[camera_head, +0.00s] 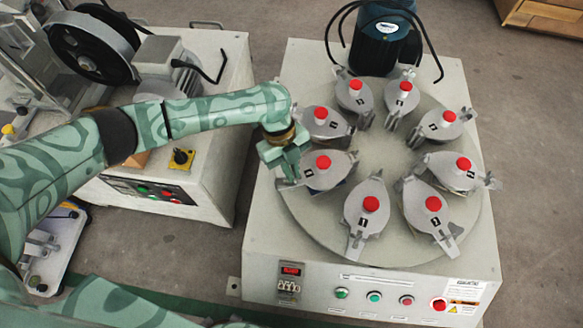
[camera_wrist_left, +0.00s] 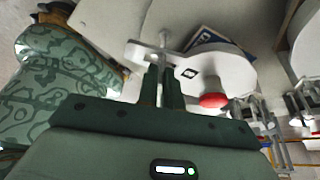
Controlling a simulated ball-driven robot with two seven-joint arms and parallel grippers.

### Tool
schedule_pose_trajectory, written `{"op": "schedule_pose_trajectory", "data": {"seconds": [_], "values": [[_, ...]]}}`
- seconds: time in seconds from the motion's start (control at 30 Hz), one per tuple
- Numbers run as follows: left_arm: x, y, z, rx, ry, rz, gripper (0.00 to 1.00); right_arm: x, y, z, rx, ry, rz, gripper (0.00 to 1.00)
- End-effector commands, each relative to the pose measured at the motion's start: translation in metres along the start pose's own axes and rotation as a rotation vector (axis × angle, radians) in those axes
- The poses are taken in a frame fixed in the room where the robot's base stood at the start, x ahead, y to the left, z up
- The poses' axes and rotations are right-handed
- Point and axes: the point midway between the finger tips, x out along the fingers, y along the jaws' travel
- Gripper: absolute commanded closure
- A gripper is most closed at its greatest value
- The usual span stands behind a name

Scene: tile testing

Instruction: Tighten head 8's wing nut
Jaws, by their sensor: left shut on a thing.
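My left gripper (camera_head: 289,170) reaches down at the left edge of the turntable, at the outer end of a grey test head (camera_head: 340,163) with a red knob. In the left wrist view my left gripper (camera_wrist_left: 163,75) has its two dark fingers close together, shut on the wing nut (camera_wrist_left: 163,42) at the end of the same head (camera_wrist_left: 205,65). The fingers hide part of the nut. A small dark number tag sits on the head, too small to read for sure. My right gripper is in neither view.
Several similar red-knobbed heads ring the round turntable (camera_head: 385,150) on a pale machine cabinet. A dark motor (camera_head: 385,35) with black cables stands behind. Buttons (camera_head: 374,296) line the cabinet front. Another machine (camera_head: 205,150) stands to the left, across a floor gap.

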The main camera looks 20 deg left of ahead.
Motion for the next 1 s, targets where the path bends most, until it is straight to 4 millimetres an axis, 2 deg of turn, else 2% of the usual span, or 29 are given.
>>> {"op": "schedule_pose_trajectory", "data": {"seconds": [0.4, 0.93, 1.0], "values": [[0.0001, -0.0018, 0.0004, 0.165, -0.002, 0.069, 1.0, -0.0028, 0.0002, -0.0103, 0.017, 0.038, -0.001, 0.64], [-0.0002, -0.0017, 0.0005, 0.187, -0.003, 0.078, 1.0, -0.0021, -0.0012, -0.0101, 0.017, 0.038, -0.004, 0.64], [-0.0002, -0.0016, 0.0004, 0.187, -0.003, 0.078, 0.76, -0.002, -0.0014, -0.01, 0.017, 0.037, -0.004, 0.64]]}}
